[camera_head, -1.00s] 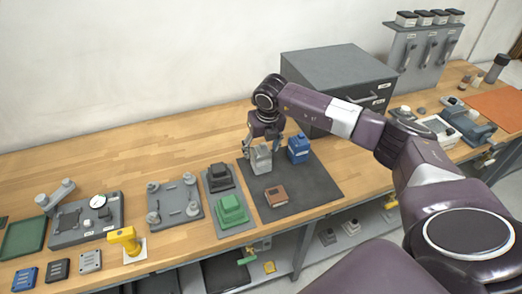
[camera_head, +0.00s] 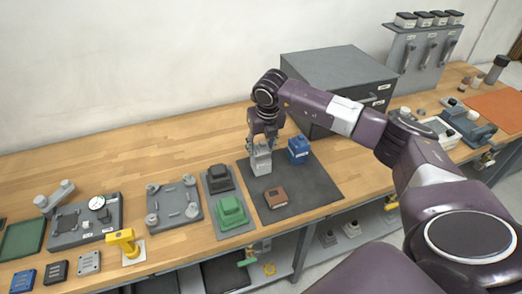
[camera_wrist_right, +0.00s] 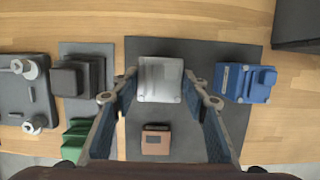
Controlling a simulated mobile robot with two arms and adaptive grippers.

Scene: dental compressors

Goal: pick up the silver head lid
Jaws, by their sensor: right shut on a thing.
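The silver head lid (camera_head: 261,160) is a light grey block standing on the dark mat (camera_head: 313,190) in the head view. It also shows in the right wrist view (camera_wrist_right: 160,80), between the two fingers. My right gripper (camera_head: 262,146) comes down from above and is shut on the silver lid, one finger on each side. The lid still appears to rest on the mat, though its underside is hard to see. My left gripper is not in view.
A blue block (camera_head: 299,150) stands close to the right of the silver lid, and a brown block (camera_head: 276,198) lies in front. Black (camera_head: 220,178) and green (camera_head: 231,211) parts sit on the left. A grey drawer cabinet (camera_head: 335,70) stands behind.

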